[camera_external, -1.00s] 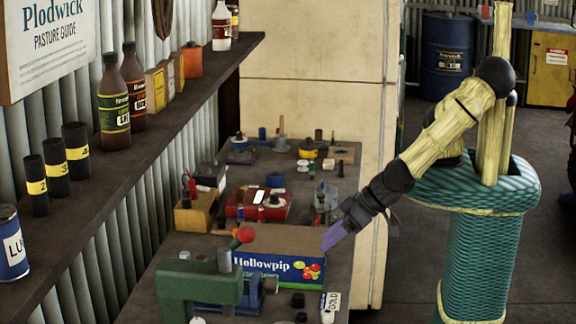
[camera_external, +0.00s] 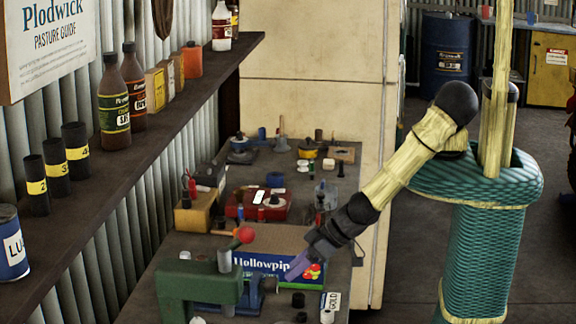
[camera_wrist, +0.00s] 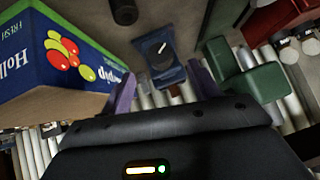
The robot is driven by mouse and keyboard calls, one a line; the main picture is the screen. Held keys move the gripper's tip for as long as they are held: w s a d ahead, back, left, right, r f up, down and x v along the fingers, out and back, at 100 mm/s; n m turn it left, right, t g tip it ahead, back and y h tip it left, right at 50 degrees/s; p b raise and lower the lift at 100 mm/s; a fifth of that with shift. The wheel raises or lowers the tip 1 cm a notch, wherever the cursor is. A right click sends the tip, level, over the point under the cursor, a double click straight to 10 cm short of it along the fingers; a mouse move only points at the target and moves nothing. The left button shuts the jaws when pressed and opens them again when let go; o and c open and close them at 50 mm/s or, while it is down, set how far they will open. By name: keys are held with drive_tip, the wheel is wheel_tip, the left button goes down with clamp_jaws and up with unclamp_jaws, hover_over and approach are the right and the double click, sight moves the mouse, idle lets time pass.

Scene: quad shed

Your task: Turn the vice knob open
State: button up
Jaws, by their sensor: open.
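A blue vice (camera_external: 252,297) stands on the bench, partly hidden behind a green press in the outside view. In the wrist view the blue vice (camera_wrist: 168,72) lies ahead, between the finger lines. On it is a dark round knob (camera_wrist: 157,47) with a white line, which I take to be the vice knob. My gripper (camera_external: 297,268) has purple fingers and is in front of a printed box, to the right of the vice. In the wrist view my gripper (camera_wrist: 162,88) is open and empty, its fingers apart on either side of the vice, not visibly touching the knob.
The Hollowpip box (camera_wrist: 60,60) is close on the left in the wrist view. The green press (camera_external: 200,283), also in the wrist view (camera_wrist: 253,82), stands close on the other side, with a red ball handle (camera_external: 245,234). Small dark items (camera_external: 298,300) stand near the bench's right edge.

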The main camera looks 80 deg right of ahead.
sight(277, 283)
drive_tip(key=p+x, duration=0.1)
drive_tip(key=x, duration=0.5)
drive_tip(key=shift+w+f+p, duration=0.2)
drive_tip(key=shift+w+p, duration=0.05)
drive_tip(key=shift+p, duration=0.15)
drive_tip(key=c, duration=1)
drive_tip(key=shift+o, duration=0.2)
drive_tip(key=shift+b, duration=0.4)
